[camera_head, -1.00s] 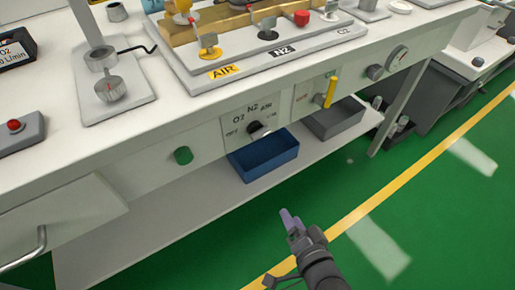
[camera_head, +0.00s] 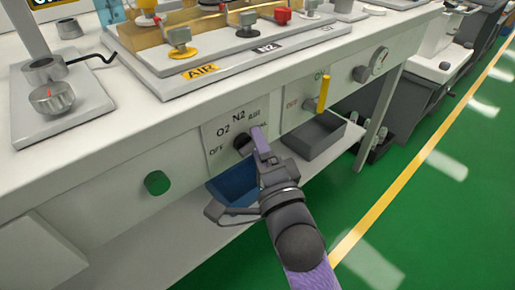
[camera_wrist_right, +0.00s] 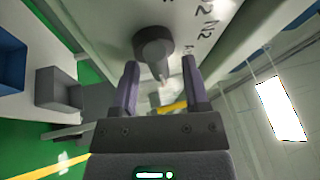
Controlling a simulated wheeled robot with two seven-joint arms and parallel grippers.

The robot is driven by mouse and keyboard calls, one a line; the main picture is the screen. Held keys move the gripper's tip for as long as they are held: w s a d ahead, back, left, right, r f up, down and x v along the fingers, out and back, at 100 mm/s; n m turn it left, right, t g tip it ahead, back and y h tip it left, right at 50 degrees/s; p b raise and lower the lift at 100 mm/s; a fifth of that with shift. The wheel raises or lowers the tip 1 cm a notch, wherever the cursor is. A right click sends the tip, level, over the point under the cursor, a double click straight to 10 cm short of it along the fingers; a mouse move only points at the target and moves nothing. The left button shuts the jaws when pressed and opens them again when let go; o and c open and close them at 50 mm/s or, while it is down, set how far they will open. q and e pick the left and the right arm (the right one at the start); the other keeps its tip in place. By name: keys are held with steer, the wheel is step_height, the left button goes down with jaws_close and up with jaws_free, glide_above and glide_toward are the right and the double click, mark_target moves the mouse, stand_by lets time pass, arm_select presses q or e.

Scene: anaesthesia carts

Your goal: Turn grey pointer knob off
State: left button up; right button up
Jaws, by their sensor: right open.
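The grey pointer knob (camera_head: 242,141) is dark and round, on a white plate (camera_head: 222,124) on the bench's front face. The plate reads OFF, O2, N2 and AIR; a further label on the right is partly covered. My right gripper (camera_head: 257,131) is just in front of the knob and slightly right of it, covering part of it. My left gripper is out of view.
A green round knob (camera_head: 157,183) is to the left. A yellow lever (camera_head: 323,94) and a gauge (camera_head: 378,61) are to the right. A blue bin (camera_head: 228,188) and a grey bin (camera_head: 313,136) sit on the shelf below. Green floor is open at right.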

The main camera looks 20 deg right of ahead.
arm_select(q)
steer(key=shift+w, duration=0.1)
arm_select(e)
jaws_close()
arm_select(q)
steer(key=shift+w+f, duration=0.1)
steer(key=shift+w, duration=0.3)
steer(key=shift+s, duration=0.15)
arm_select(e)
steer(key=shift+r, duration=0.15)
